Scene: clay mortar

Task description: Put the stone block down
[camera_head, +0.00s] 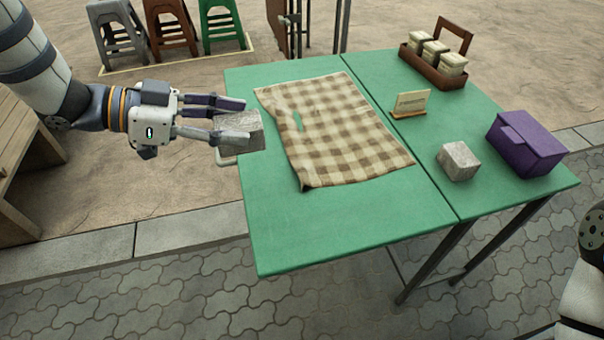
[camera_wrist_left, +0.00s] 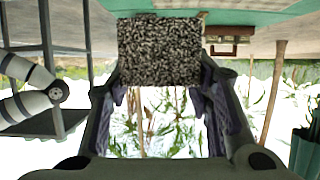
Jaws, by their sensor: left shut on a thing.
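A grey stone block (camera_head: 241,131) is between the fingers of my left gripper (camera_head: 222,120), at the left edge of the green table (camera_head: 350,222). In the left wrist view the block (camera_wrist_left: 160,52) shows speckled between the two fingertips (camera_wrist_left: 161,80). My left gripper is shut on it. Whether the block touches the table top cannot be told. A second grey stone block (camera_head: 458,161) sits on the right part of the table. Only part of my right arm shows at the right edge of the head view; its gripper is out of view.
A checkered cloth (camera_head: 335,130) with a hole lies on the table, right of the held block. A purple box (camera_head: 526,143), a small card stand (camera_head: 411,104) and a wooden caddy with jars (camera_head: 433,64) stand on the right part. The table's front left is clear.

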